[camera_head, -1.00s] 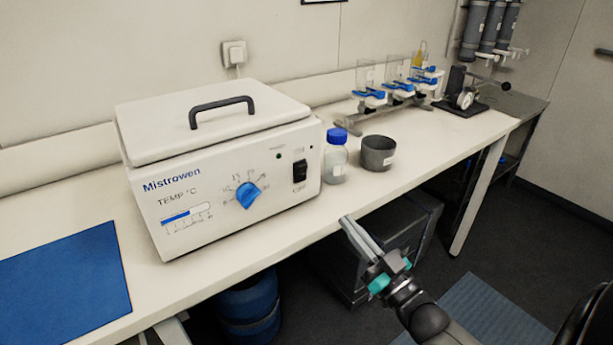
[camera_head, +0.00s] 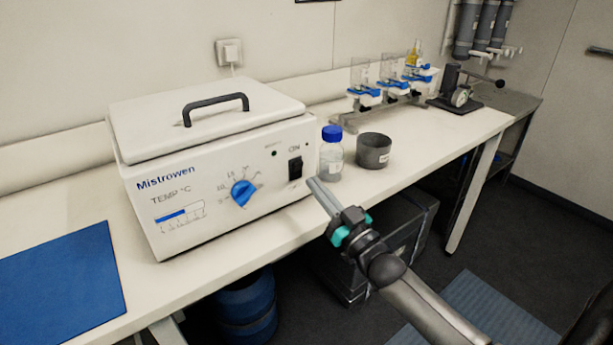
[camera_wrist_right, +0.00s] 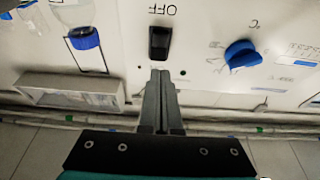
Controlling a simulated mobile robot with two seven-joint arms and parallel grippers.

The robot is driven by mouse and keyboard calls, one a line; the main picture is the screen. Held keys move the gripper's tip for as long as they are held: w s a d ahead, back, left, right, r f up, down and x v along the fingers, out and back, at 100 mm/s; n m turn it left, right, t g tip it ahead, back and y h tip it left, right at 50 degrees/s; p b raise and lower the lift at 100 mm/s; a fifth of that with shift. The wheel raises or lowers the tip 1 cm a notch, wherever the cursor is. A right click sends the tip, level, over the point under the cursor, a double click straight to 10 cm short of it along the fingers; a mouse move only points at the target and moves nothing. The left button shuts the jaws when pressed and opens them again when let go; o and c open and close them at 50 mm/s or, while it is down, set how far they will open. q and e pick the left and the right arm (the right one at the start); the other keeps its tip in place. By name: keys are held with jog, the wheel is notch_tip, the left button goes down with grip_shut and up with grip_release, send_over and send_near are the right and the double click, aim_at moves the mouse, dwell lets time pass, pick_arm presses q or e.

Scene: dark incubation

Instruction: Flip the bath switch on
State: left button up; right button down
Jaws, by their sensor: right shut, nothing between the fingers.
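The white water bath (camera_head: 220,160) stands on the bench with its lid on. Its black rocker switch (camera_head: 295,168) is at the right of the front panel, right of the blue temperature knob (camera_head: 243,192). My right gripper (camera_head: 312,183) is shut and empty, its fingertips just right of and slightly below the switch in the head view. In the right wrist view the shut fingertips (camera_wrist_right: 160,72) point at the panel, close to the switch (camera_wrist_right: 159,43), with the word OFF beside it. I cannot tell whether they touch. The left gripper is not in view.
A blue-capped bottle (camera_head: 331,155) and a grey pot (camera_head: 373,151) stand right of the bath, close to my right gripper. A blue mat (camera_head: 60,282) lies at the left. A rack with blue clamps (camera_head: 390,95) stands farther back. The bench's front edge is below my gripper.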

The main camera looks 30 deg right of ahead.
aim_at(298, 165)
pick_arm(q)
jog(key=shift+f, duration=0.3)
pick_arm(e)
jog(key=shift+x, duration=2.1)
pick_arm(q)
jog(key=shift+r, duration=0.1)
pick_arm(e)
jog(key=shift+w+r+g+p, duration=0.2)
jog(key=shift+r+g+p, duration=0.25)
jog(key=shift+p, duration=0.7)
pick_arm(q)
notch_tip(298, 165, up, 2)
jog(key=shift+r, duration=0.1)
pick_arm(e)
jog(key=shift+f, duration=0.3)
